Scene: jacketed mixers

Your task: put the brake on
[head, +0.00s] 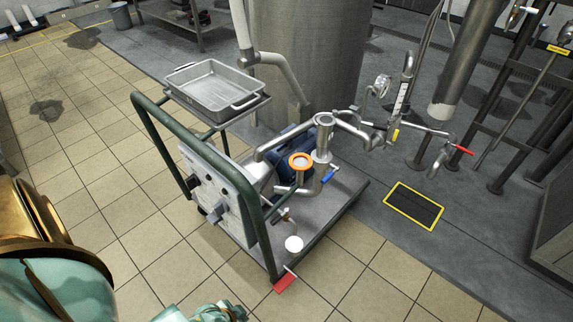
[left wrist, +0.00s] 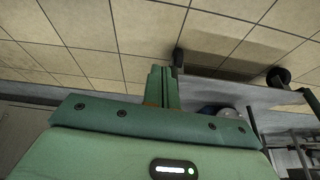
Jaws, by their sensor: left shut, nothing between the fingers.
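The brake looks to be the red pedal (head: 285,282) on a short metal arm at the near bottom corner of the cart (head: 330,215), close to the floor. My left gripper (head: 222,312) shows only in part at the bottom edge of the head view, left of the pedal and apart from it. In the left wrist view its green fingers (left wrist: 163,88) are together and empty, pointing towards the cart's underside. The pedal does not show in that view. My right gripper is out of view.
The cart has a green push frame (head: 163,153), a control panel (head: 222,190) and a steel tray (head: 212,85) on top. Black casters (left wrist: 278,78) show in the left wrist view. A large tank (head: 310,60) stands behind. The tiled floor (head: 120,235) at left is clear.

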